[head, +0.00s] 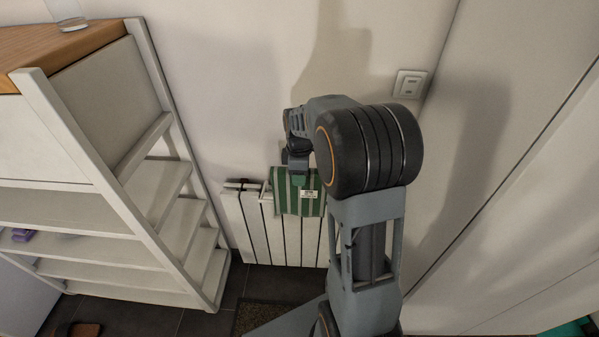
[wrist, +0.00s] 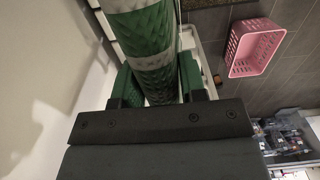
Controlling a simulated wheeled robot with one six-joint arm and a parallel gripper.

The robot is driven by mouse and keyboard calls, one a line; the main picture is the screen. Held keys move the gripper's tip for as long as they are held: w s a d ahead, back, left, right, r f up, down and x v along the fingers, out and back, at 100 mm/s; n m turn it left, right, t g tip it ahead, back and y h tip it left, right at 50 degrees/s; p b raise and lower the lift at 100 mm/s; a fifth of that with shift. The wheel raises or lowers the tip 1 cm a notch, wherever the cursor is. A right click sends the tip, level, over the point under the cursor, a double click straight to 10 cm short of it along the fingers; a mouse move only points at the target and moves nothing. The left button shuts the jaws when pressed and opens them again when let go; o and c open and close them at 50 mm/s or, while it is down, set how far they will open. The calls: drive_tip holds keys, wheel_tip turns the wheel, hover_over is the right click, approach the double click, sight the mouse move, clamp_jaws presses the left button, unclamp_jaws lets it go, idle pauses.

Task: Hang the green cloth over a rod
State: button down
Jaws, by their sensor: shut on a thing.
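The green cloth (head: 299,199) has pale stripes and a small white label. In the head view it hangs in front of the white slatted rack (head: 257,225) on the wall. In the wrist view the cloth (wrist: 151,47) runs between the fingers of my gripper (wrist: 157,85), which is shut on it. A white rod (wrist: 193,48) passes beside the cloth in the wrist view. My arm covers part of the cloth and the rack's right side in the head view. I cannot tell whether the cloth rests on a rod.
A white shelf unit (head: 150,195) stands left of the rack. A pink basket (wrist: 254,47) sits on the dark tiled floor in the wrist view. A wall outlet (head: 410,84) is at the upper right. A brown mat (head: 262,318) lies below the rack.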

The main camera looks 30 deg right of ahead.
sight(299, 203)
drive_tip(key=shift+f+b, duration=4.55)
drive_tip(key=shift+f, duration=2.25)
drive_tip(key=c, duration=0.6)
unclamp_jaws()
drive_tip(key=shift+r, duration=0.1)
wheel_tip(299, 203, up, 14)
drive_tip(key=p, duration=0.2)
drive_tip(key=shift+f+p, duration=0.2)
drive_tip(key=shift+p, duration=0.1)
